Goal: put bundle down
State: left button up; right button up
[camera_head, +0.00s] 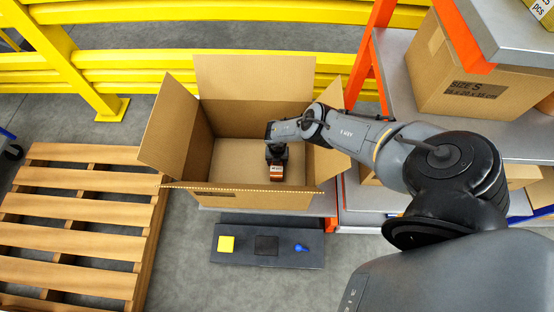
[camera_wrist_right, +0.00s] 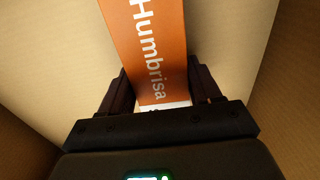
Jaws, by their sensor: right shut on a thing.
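The bundle (camera_head: 277,172) is small and orange-brown, and sits inside the open cardboard box (camera_head: 240,202). In the right wrist view the bundle (camera_wrist_right: 150,45) is an orange carton face with white "Humbrisa" lettering. My right gripper (camera_head: 276,158) reaches down into the box and is shut on the bundle. In the right wrist view the dark fingers (camera_wrist_right: 160,88) stand on both sides of it. Cardboard surrounds it there. I cannot tell whether the bundle touches the box floor. My left gripper is not in view.
The box flaps stand open around it. A wooden pallet (camera_head: 70,209) lies at left. Yellow guard rails (camera_head: 200,40) run behind. A shelf rack with an orange post (camera_head: 367,60) and a closed carton (camera_head: 470,85) stands at right. A dark shelf (camera_head: 268,262) with small items is in front.

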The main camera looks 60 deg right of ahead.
jog(key=o, duration=1.2)
jog(key=shift+f, duration=0.15)
jog(key=shift+r+p, duration=0.3)
jog(key=shift+r, duration=0.05)
notch_tip(320, 180, up, 12)
jog(key=p, duration=0.7)
jog(key=shift+f, duration=0.2)
